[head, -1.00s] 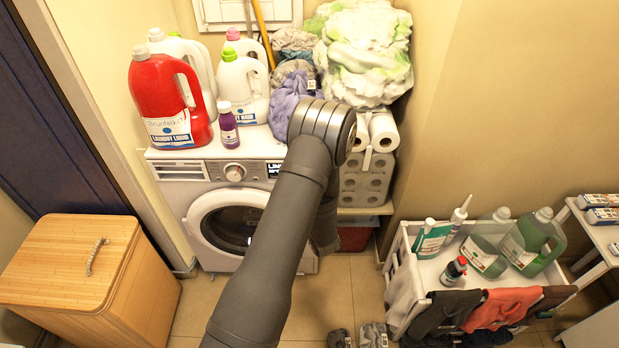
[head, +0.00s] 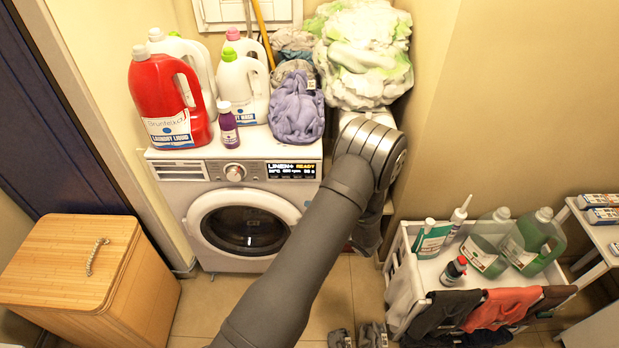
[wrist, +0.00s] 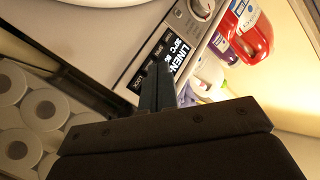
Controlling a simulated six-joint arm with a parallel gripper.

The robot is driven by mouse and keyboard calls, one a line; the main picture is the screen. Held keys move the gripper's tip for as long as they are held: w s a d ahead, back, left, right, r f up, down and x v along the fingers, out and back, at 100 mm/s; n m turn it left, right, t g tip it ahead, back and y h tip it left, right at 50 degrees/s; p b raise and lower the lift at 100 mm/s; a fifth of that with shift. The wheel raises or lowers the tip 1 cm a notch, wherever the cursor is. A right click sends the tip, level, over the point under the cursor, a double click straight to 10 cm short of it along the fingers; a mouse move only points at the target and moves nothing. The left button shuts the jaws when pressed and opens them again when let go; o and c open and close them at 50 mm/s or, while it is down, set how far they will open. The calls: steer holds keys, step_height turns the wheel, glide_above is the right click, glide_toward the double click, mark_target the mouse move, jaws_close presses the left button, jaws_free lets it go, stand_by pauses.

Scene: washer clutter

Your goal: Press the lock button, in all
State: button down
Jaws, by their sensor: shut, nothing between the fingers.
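The white washer (head: 270,150) stands against the back wall. Its lit display (head: 291,170) reads "LINEN" and "READY", and the dial (head: 235,173) is to its left. In the wrist view the control panel (wrist: 146,62) runs diagonally, with the display (wrist: 180,52) beside my fingers and the dial (wrist: 201,8) beyond it.
Detergent bottles, including a red one (head: 168,103), and a purple cloth (head: 296,108) sit on the washer. Paper rolls (wrist: 35,110) stand close beside my gripper. A wooden hamper (head: 75,260) is at left, and a white cart (head: 400,262) with bottles is at right.

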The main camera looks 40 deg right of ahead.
steer(key=w+d, duration=0.6)
steer(key=shift+w, duration=0.15)
steer(key=shift+d, duration=0.2)
stand_by(2.0)
steer(key=shift+w+d, duration=0.2)
steer(key=shift+w, duration=0.05)
steer(key=shift+w+d, duration=0.25)
stand_by(0.9)
steer(key=shift+s+a, duration=0.55)
steer(key=shift+s+a, duration=1.75)
steer(key=shift+w+d, duration=0.1)
